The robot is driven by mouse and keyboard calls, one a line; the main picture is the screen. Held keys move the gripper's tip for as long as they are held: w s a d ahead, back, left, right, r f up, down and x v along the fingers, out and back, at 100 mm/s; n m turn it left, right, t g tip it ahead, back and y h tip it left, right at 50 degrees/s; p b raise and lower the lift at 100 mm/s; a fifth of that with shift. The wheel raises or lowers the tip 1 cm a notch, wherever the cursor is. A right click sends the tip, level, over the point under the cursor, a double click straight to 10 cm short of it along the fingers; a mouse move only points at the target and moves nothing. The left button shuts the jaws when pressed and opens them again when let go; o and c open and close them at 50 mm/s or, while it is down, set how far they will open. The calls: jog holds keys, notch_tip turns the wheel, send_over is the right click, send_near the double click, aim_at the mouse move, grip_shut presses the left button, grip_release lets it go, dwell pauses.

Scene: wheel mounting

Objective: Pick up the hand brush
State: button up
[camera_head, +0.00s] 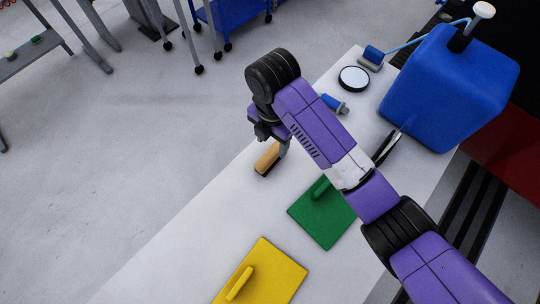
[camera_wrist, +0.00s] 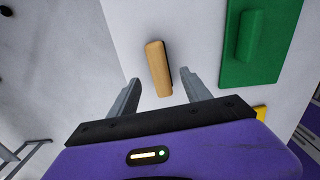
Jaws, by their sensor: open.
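The hand brush (camera_head: 267,159) has a tan wooden back and a dark underside. It lies on the white table close to its left edge in the head view. In the wrist view the brush (camera_wrist: 158,68) lies ahead of my fingertips, roughly centred between them. My gripper (camera_wrist: 156,86) is open and empty, with one finger on each side of the line to the brush. In the head view my gripper (camera_head: 279,145) hangs over the brush, and its fingers are partly hidden by the arm.
A green float (camera_head: 325,222) and a yellow float (camera_head: 277,277) lie on the white table (camera_head: 205,225). A blue container (camera_head: 445,85), a round black-rimmed disc (camera_head: 353,78) and a blue-handled item (camera_head: 331,102) are at the far end.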

aim_at(270, 154)
jog(key=shift+s+a+f+p, duration=0.15)
jog(key=shift+f+p, duration=0.2)
jog(key=shift+f, duration=1.35)
jog(key=shift+s+a+f+p, duration=0.1)
jog(key=shift+f+p, duration=0.25)
jog(key=shift+f, duration=1.35)
jog(key=shift+c, duration=0.3)
grip_shut()
